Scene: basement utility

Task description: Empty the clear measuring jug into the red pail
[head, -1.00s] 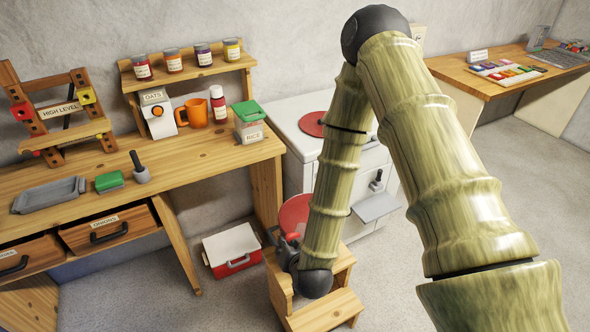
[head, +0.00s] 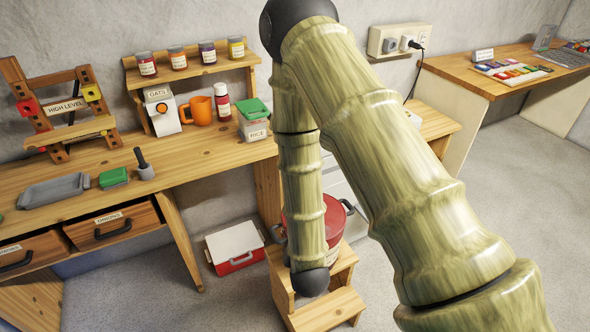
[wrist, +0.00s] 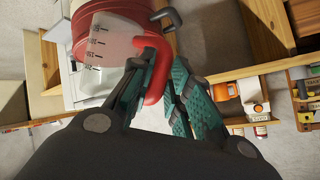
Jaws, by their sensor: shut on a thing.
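The clear measuring jug (wrist: 106,44) shows in the wrist view with dark scale marks and a red handle (wrist: 158,75). My gripper (wrist: 164,60), with teal-padded fingers, is shut on that handle. The red pail (head: 335,222) with dark side handles stands on a wooden step stool in the head view, partly hidden behind my arm. In the wrist view the pail (wrist: 128,10) lies behind the jug and overlaps it. I cannot tell the jug's exact tilt or what is inside it. My gripper and the jug are hidden in the head view.
The wooden step stool (head: 325,308) stands on the floor right of the workbench (head: 185,153). A red-and-white cooler box (head: 235,247) is on the floor beside it. A white cabinet is mostly behind my arm. Open floor (head: 540,220) lies to the right.

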